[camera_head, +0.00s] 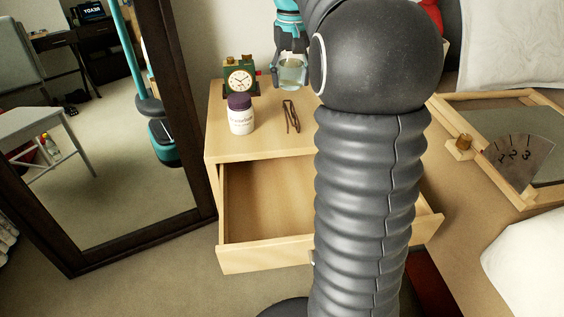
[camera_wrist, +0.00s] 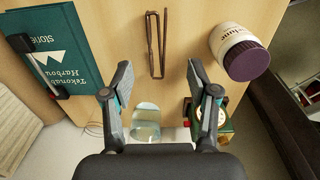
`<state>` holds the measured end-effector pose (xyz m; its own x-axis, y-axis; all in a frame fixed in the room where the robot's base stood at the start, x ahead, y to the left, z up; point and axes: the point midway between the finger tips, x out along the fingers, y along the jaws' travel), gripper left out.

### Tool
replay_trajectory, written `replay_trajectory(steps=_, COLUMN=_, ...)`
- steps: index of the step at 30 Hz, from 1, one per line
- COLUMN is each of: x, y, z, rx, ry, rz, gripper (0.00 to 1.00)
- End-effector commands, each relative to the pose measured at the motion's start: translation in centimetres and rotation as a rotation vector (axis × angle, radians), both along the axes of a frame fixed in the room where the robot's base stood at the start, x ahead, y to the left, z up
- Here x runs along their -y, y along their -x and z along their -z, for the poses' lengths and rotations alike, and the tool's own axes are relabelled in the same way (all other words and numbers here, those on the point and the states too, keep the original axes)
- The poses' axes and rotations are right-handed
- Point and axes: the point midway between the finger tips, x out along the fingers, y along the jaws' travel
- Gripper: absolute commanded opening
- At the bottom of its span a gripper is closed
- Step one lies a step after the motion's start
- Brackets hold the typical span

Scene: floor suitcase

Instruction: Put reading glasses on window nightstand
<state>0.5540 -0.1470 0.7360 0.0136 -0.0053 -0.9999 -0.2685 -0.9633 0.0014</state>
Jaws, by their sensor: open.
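The reading glasses (camera_head: 291,116), thin, brown and folded, lie on top of the wooden nightstand (camera_head: 270,144). They also show in the wrist view (camera_wrist: 157,45), just beyond my fingertips. My gripper (camera_wrist: 160,77) is open and empty above the nightstand top. In the head view my gripper (camera_head: 290,76) is behind the glasses, with its fingers overlapping a clear drinking glass (camera_head: 293,72). The wrist view shows that glass (camera_wrist: 146,118) below and between the fingers. Whether this is the window nightstand I cannot tell; no window shows.
A white bottle with purple cap (camera_head: 241,118) and a green clock (camera_head: 240,80) stand on the nightstand's left. A teal book (camera_wrist: 55,50) lies on it. Its drawer (camera_head: 265,258) is pulled open. A dark-framed mirror (camera_head: 190,150) stands left; a wooden tray (camera_head: 460,98) is right.

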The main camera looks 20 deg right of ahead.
Motion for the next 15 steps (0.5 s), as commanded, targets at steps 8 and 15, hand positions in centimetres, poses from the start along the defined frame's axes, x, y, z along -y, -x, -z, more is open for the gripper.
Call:
replay_trajectory(steps=8, x=-5.4, y=6.8, z=-1.1, rx=0.123, ry=0.030, rz=-0.073, gripper=0.59)
replay_trajectory(steps=15, x=-9.7, y=13.9, z=0.5, rx=0.249, ry=0.051, rz=-0.146, gripper=0.59)
